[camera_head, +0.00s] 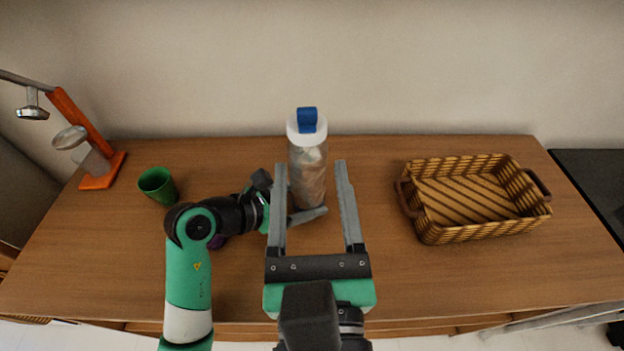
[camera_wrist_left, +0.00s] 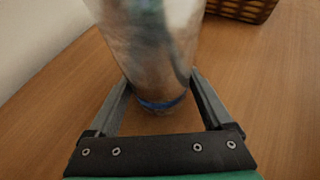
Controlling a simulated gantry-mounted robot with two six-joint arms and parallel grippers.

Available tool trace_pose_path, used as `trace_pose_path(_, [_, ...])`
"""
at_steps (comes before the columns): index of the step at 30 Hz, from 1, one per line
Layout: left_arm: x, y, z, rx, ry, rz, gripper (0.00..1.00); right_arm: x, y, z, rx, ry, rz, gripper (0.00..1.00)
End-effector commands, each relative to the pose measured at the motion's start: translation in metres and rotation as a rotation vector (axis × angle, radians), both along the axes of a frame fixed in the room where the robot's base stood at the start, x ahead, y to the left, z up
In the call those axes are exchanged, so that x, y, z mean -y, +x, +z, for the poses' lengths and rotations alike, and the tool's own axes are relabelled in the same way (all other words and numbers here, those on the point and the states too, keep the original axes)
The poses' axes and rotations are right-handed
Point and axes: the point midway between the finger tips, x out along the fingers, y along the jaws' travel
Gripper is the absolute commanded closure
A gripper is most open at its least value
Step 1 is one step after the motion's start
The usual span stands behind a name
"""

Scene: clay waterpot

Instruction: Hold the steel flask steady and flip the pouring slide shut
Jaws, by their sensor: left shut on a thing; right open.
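The steel flask (camera_head: 308,178) stands upright near the back middle of the table, with a white top and a blue pouring slide (camera_head: 307,120) sticking up from it. My left gripper (camera_head: 296,203) comes in from the left and is shut on the flask's lower body. In the left wrist view its fingers (camera_wrist_left: 160,95) lie on both sides of the shiny flask (camera_wrist_left: 155,45). My right gripper (camera_head: 310,170) is open, its two fingers pointing toward the back; in the head view the flask shows between them. Whether they touch the flask cannot be told.
A green cup (camera_head: 158,186) stands at the left, beside an orange stand (camera_head: 99,178) with metal parts. A woven basket (camera_head: 475,232) with dark handles sits at the right. A small purple thing (camera_head: 217,242) is mostly hidden behind my left arm. The front right of the table is clear.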

Motion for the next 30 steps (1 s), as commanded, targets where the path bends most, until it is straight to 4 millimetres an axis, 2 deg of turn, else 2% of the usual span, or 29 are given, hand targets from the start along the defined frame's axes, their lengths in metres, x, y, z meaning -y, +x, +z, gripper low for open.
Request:
trace_pose_path(3, [0.0,0.0,0.001,0.002,-0.001,0.0,0.47,0.0,-0.005,0.0,0.0,0.001,0.0,0.35])
trace_pose_path(12, [0.0,0.0,0.001,0.002,-0.001,0.0,0.47,0.0,-0.005,0.0,0.0,0.0,0.0,0.35])
trace_pose_path(13, [0.0,0.0,0.001,0.002,-0.001,0.0,0.1,0.0,-0.005,0.0,0.0,0.0,0.0,0.35])
trace_pose_path(15, [0.0,0.0,0.001,0.002,-0.001,0.0,0.0,0.0,-0.005,0.0,0.0,0.0,0.0,0.35])
trace_pose_path(23, [-0.002,-0.001,0.002,0.002,-0.001,0.0,0.0,0.0,-0.005,0.0,0.0,0.0,0.0,0.35])
trace_pose_path(26, [-0.009,-0.005,0.007,0.004,-0.001,0.002,0.0,0.0,-0.005,0.0,0.0,0.0,0.0,0.35])
trace_pose_path(30, [-0.031,-0.019,0.021,0.005,-0.002,0.003,0.0,0.0,-0.005,0.0,0.0,0.0,0.0,0.35])
